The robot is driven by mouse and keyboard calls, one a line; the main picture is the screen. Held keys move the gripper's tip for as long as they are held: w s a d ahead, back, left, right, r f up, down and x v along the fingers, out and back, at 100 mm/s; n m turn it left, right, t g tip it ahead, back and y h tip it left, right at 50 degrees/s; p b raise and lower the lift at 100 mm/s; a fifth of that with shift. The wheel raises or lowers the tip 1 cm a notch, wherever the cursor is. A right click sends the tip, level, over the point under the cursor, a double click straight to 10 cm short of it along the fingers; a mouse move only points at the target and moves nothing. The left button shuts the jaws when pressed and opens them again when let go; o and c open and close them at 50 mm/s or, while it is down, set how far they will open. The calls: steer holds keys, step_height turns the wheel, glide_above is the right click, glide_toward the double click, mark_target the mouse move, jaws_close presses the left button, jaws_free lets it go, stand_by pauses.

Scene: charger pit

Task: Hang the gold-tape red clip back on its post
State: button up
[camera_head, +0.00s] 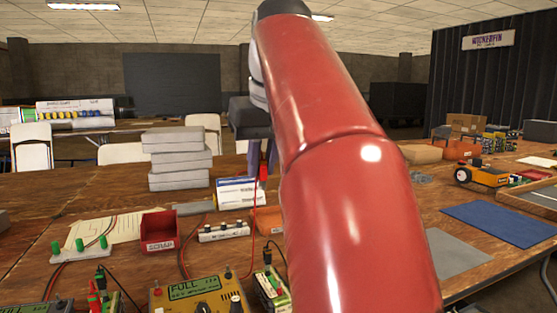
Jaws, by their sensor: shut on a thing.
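My gripper (262,160) points down over the middle of the table, partly hidden behind my red arm. It is shut on a small red clip (263,172), with a red wire hanging down from it. Gold tape on the clip is too small to make out. Below it stands a white strip with several dark posts (223,231). A white base with several green posts (79,245) stands at the left. A yellow charger (192,292) with a lit "FULL" display and two posts is at the front.
A red bin (159,232) sits left of the dark-post strip. A white-and-blue labelled box (240,192) and stacked grey blocks (180,160) stand behind. More chargers and cables crowd the front edge. A blue mat (502,223) lies bare at the right.

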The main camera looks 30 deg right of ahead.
steer(key=w+a, duration=0.5)
steer(key=a, duration=0.4)
steer(key=w+a, duration=0.5)
steer(key=a, duration=0.4)
step_height(320, 180, down, 12)
steer(key=b, duration=0.9)
steer(key=shift+s+d+r+b, duration=0.2)
steer(key=shift+s+b, duration=0.1)
steer(key=shift+b, duration=0.05)
steer(key=shift+f, duration=0.15)
steer(key=shift+f+b, duration=2.7)
steer(key=shift+f, duration=0.6)
steer(key=shift+f+p, duration=0.25)
steer(key=shift+p, duration=0.25)
steer(key=o, duration=0.8)
